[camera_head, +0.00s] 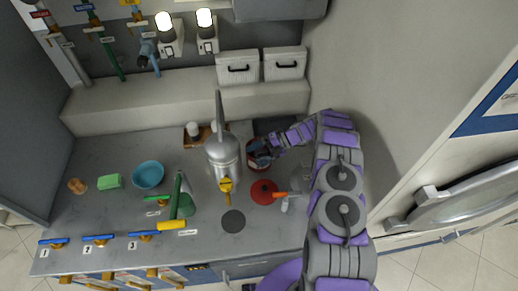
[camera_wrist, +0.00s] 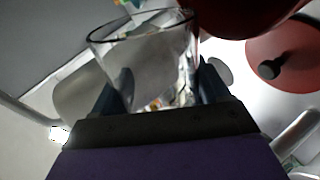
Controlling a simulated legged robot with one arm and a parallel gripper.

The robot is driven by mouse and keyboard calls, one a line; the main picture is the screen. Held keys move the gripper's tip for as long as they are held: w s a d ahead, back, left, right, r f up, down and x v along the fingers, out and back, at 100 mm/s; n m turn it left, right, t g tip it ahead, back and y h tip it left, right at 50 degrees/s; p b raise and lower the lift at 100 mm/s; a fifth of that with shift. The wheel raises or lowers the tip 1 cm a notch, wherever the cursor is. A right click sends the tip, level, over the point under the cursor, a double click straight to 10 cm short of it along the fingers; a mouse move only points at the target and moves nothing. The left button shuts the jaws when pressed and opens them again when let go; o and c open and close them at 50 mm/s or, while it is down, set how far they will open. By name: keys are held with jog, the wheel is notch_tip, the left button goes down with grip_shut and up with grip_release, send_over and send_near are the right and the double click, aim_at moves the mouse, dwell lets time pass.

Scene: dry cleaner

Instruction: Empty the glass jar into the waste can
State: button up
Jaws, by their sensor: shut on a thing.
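The clear glass jar (camera_wrist: 145,60) fills the middle of the wrist view, with its round rim toward the upper left. It is between the fingers of my gripper (camera_wrist: 160,100), which is shut on it. Pale and coloured bits show in or through the lower glass; I cannot tell which. A dark red rounded body (camera_wrist: 245,12), apparently the waste can, is close beside the jar at the top. In the head view my gripper (camera_head: 259,157) is at this red can (camera_head: 250,146), and the jar is hard to make out. A red lid (camera_head: 264,192) with a dark knob lies on the counter.
A grey metal vessel (camera_head: 223,155) with a yellow tap stands just left of my gripper. A blue bowl (camera_head: 148,174), green sponge (camera_head: 109,181) and green-handled tool (camera_head: 178,200) are farther left. White boxes (camera_head: 238,68) sit on the ledge behind. A wall is close on the right.

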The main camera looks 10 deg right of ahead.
jog(key=shift+w+f, duration=0.1)
dwell(0.4)
dwell(0.9)
jog(key=shift+r+p, duration=0.4)
jog(key=shift+s+r+n, duration=0.1)
jog(key=shift+s+n, duration=0.2)
jog(key=shift+s, duration=0.05)
jog(key=shift+s+d+t+p, duration=0.1)
jog(key=shift+s+t+p, duration=0.05)
jog(key=shift+t+p, duration=0.3)
jog(key=shift+n, duration=0.4)
jog(key=shift+s+t, duration=0.1)
jog(key=shift+t, duration=0.15)
